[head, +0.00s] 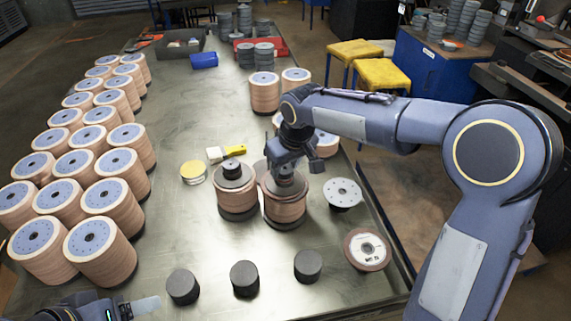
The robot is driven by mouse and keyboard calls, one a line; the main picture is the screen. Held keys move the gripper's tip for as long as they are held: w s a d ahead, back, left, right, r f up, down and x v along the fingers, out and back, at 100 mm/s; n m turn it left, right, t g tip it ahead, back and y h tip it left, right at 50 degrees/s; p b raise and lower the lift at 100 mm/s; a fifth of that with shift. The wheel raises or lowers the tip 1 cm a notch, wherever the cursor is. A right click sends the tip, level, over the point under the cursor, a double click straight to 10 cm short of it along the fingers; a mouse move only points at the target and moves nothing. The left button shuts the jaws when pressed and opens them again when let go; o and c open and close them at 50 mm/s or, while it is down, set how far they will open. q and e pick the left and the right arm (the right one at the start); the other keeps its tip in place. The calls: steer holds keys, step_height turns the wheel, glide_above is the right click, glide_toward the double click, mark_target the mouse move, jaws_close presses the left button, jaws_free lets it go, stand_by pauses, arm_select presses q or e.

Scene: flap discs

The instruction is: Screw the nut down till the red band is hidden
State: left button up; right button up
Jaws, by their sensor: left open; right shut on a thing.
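Two stacks of brown flap discs stand side by side at the middle of the table. The left stack (237,200) has a dark round nut (232,171) on top. The right stack (285,208) is under my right gripper (285,168), which points down and is shut on the dark nut (286,183) at its top. The fingers and wrist hide much of this nut. I cannot make out a red band. My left gripper (135,307) is open and empty at the bottom left edge, low over the table and away from the stacks, partly cut off.
Several tall disc stacks (100,243) fill the left side. Three black cylinders (245,278) stand in front. A grey plate (343,193) and a labelled disc (367,249) lie right. A yellow-lidded tin (193,172) and yellow-handled brush (232,151) lie behind. Bare table lies left of the nut stacks.

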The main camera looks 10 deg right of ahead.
steer(key=o, duration=1.1)
steer(key=shift+c, duration=0.2)
